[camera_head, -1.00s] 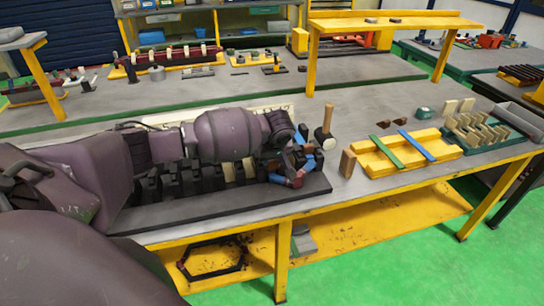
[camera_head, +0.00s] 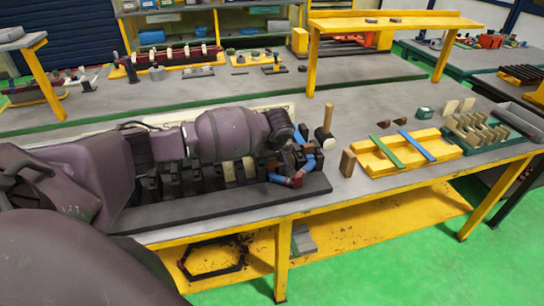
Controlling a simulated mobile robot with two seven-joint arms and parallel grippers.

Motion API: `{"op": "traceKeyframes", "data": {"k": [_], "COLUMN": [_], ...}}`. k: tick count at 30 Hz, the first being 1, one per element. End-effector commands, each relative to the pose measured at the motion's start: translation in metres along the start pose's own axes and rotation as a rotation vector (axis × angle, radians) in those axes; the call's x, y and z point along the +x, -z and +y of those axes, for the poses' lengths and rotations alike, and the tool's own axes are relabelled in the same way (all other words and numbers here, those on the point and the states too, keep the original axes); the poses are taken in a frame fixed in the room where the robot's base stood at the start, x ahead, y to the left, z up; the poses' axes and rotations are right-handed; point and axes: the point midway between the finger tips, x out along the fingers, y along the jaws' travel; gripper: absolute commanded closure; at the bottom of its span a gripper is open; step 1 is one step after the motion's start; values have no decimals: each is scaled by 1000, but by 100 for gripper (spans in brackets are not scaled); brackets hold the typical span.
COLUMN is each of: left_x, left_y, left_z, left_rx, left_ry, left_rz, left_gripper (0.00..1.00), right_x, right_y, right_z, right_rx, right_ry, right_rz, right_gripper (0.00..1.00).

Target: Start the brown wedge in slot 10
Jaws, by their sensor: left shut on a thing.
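The dark stator (camera_head: 178,185) lies along the front left of the table, a row of dark teeth and slots on a long black base. Pale pieces sit in some of its slots, and red and blue pieces (camera_head: 298,172) show at its right end. My left arm reaches across the stator from the left. My left gripper (camera_head: 287,160) is down at the stator's right end, largely hidden by its own wrist. It is shut, but the held piece is too small and covered to make out. I cannot tell the brown wedge or slot 10 apart here. My right gripper is not in view.
A mallet (camera_head: 325,134) and a brown block (camera_head: 347,162) stand right of the stator. A yellow tray (camera_head: 378,164) with a green and a blue strip lies farther right. Two small brown pieces (camera_head: 401,121) and a green rack (camera_head: 508,146) of pale pieces are beyond.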

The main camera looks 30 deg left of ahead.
Motion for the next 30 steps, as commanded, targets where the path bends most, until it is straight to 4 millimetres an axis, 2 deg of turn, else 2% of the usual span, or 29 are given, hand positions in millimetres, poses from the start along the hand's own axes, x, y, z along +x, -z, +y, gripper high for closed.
{"op": "traceKeyframes", "data": {"k": [17, 18, 23, 30], "left_x": [5, 5, 4, 4], "left_y": [8, 8, 8, 8], "left_z": [-1, -1, -1, 0], "left_rx": [0, 0, -1, 0], "left_ry": [2, 2, 1, 1], "left_rz": [-1, -1, 0, -1], "left_gripper": [88, 60, 35, 35], "right_x": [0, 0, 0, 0], "right_y": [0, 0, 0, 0], "right_z": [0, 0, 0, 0], "right_rx": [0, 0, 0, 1], "right_ry": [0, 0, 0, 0], "right_rz": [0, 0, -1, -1], "right_gripper": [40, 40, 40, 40]}}
